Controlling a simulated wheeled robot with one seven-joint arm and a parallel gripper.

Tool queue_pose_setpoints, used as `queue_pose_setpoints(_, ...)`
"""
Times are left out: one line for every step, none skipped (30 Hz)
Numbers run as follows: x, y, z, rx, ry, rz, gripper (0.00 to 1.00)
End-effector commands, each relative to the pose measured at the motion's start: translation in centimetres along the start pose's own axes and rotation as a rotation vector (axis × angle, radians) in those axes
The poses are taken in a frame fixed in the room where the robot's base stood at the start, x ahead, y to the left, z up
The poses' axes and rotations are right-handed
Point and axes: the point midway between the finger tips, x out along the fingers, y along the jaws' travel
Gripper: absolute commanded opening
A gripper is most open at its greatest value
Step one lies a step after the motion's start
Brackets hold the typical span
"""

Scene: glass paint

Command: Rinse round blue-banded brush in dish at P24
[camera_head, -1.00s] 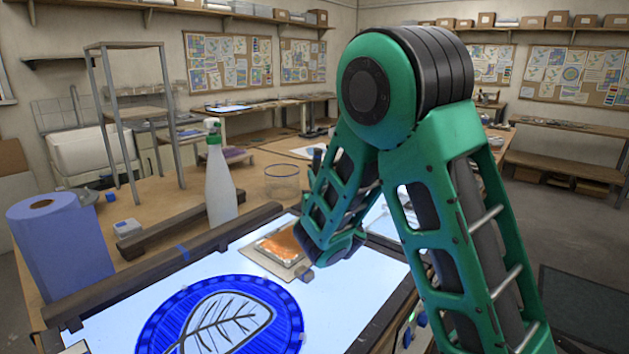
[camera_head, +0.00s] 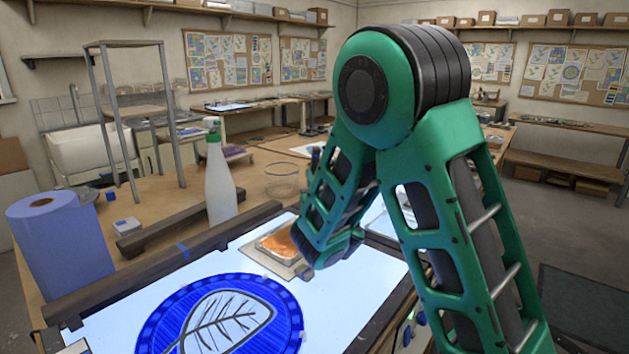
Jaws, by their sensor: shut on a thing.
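A clear glass dish (camera_head: 282,188) with a bluish rim stands on the wooden bench behind the light table. I cannot read any P24 label. The round blue-banded brush cannot be made out. My green arm fills the middle and right of the head view. Its forearm slopes down to the light table, and my gripper is hidden behind it, so its fingers and anything in them do not show. The forearm stands just right of the glass dish in the picture.
An orange-filled tray (camera_head: 265,245) sits on the lit table (camera_head: 350,310), close left of my forearm. A blue leaf disc (camera_head: 160,328) lies in front. A spray bottle (camera_head: 220,190), a blue paper roll (camera_head: 62,250) and a metal rack (camera_head: 172,125) stand left.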

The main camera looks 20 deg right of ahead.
Motion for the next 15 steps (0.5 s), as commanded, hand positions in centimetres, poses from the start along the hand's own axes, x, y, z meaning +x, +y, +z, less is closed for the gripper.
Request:
queue_pose_setpoints(0.09,-0.14,0.06,0.000,-0.001,-0.001,0.00)
queue_pose_setpoints(0.15,-0.21,0.05,0.000,-0.001,-0.001,0.00)
queue_pose_setpoints(0.24,-0.32,0.05,0.002,-0.001,-0.001,0.00)
queue_pose_setpoints(0.32,-0.44,0.06,0.002,-0.001,-0.002,0.00)
queue_pose_setpoints(0.41,-0.57,0.08,0.001,-0.001,-0.002,0.00)
queue_pose_setpoints(0.53,-0.73,0.07,0.002,-0.001,-0.002,0.00)
queue_pose_setpoints(0.62,-0.86,0.08,0.002,-0.002,-0.003,0.00)
queue_pose_setpoints(0.69,-0.95,0.10,0.001,-0.002,-0.003,0.00)
queue_pose_setpoints(0.77,-1.02,0.09,0.001,-0.002,-0.002,0.00)
queue_pose_setpoints(0.81,-1.05,0.08,0.002,-0.002,-0.001,0.00)
queue_pose_setpoints(0.83,-1.06,0.08,0.002,-0.002,-0.001,0.00)
queue_pose_setpoints(0.83,-1.04,0.07,0.001,-0.002,0.000,0.00)
queue_pose_setpoints(0.81,-0.99,0.06,0.001,-0.001,0.000,0.00)
queue_pose_setpoints(0.77,-0.93,0.04,0.001,-0.001,0.001,0.00)
queue_pose_setpoints(0.70,-0.83,0.02,0.001,0.000,0.001,0.00)
